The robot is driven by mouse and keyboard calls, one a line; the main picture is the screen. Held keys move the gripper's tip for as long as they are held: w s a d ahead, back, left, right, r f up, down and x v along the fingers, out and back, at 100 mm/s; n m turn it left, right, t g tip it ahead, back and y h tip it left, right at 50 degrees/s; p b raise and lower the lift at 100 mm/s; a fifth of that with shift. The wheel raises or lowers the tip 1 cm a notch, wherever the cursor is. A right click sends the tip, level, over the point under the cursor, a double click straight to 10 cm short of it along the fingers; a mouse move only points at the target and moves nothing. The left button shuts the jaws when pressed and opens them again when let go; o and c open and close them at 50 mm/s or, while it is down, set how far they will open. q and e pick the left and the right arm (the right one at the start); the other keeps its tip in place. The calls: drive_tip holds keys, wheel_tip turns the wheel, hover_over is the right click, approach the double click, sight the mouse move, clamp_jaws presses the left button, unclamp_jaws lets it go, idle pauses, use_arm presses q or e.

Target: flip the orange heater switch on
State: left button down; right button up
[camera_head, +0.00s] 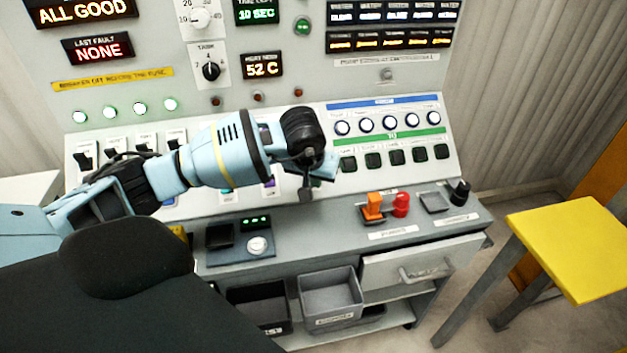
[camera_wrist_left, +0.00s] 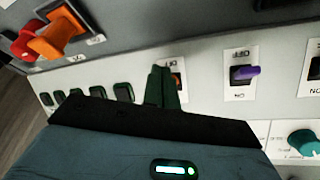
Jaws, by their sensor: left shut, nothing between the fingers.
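My left gripper (camera_head: 307,190) reaches in from the left and hangs in front of the sloped console face. In the left wrist view its fingers (camera_wrist_left: 164,84) are together and empty. Right behind the fingertips is a white switch plate with a bit of the orange switch (camera_wrist_left: 178,86) and an OFF label. The fingers cover most of this switch, so its lever position and any contact cannot be told. In the head view the gripper hides it. A purple switch (camera_wrist_left: 243,73) sits beside it with OFF and ON labels. My right gripper is not in view.
An orange block (camera_head: 373,207) and a red knob (camera_head: 401,205) stand on the ledge just right of the gripper. Black square buttons (camera_head: 373,161) line the console nearby. A yellow-topped table (camera_head: 570,240) is at the right. An open grey bin (camera_head: 330,298) sits below.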

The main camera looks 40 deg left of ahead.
use_arm(q)
drive_tip(key=shift+f+b, duration=0.45)
drive_tip(key=shift+f, duration=0.5)
use_arm(e)
drive_tip(key=shift+s+f, duration=0.4)
drive_tip(key=shift+f, duration=0.15)
use_arm(q)
drive_tip(key=shift+w+a+r, duration=0.15)
drive_tip(key=shift+w+a, duration=0.25)
drive_tip(key=shift+a, duration=0.05)
use_arm(e)
drive_tip(key=shift+f, duration=0.1)
